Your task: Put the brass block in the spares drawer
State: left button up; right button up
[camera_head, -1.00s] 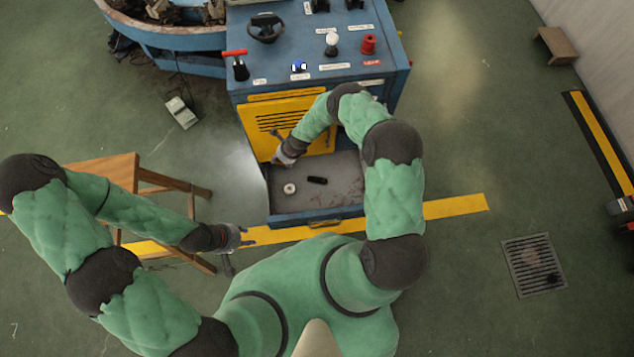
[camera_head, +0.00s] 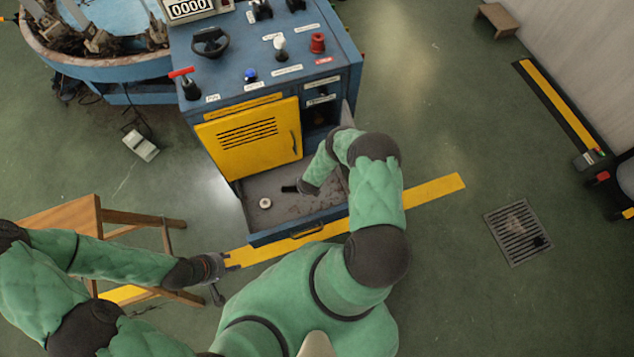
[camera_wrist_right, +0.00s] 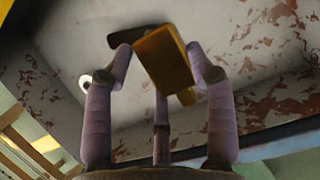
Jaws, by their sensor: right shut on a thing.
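The brass block (camera_wrist_right: 168,58) is a golden block between the fingertips of my right gripper (camera_wrist_right: 163,62) in the right wrist view. That gripper is shut on it, and the block is tilted. Behind it is the worn, paint-flecked floor of the open drawer (camera_head: 312,229). In the head view my right arm reaches over the drawer; its forearm hides the gripper's fingers and the block. I cannot tell how high the block is above the drawer floor. My left gripper (camera_head: 228,280) is open and empty, left of the drawer's front, near the wooden stool.
The drawer holds a white ring (camera_head: 265,203) and a dark piece (camera_head: 290,189). The yellow cabinet door (camera_head: 250,140) stands above the drawer's back. A wooden stool (camera_head: 62,220) stands at left. Open floor lies to the right, around a drain grate (camera_head: 518,232).

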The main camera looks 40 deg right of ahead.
jog(key=b, duration=0.4)
send_over(321, 190)
jog(key=f, duration=0.6)
jog(key=shift+s+a+f, duration=0.1)
jog(key=shift+a+f, duration=0.2)
jog(key=shift+f, duration=0.1)
jog(key=f+b, duration=0.1)
jog(key=f, duration=0.2)
jog(key=shift+d+f+b, duration=0.2)
jog(key=shift+f+b, duration=0.1)
jog(key=shift+b, duration=0.05)
jog(key=shift+r, duration=0.1)
jog(key=o, duration=1.4)
jog(key=shift+s, duration=0.1)
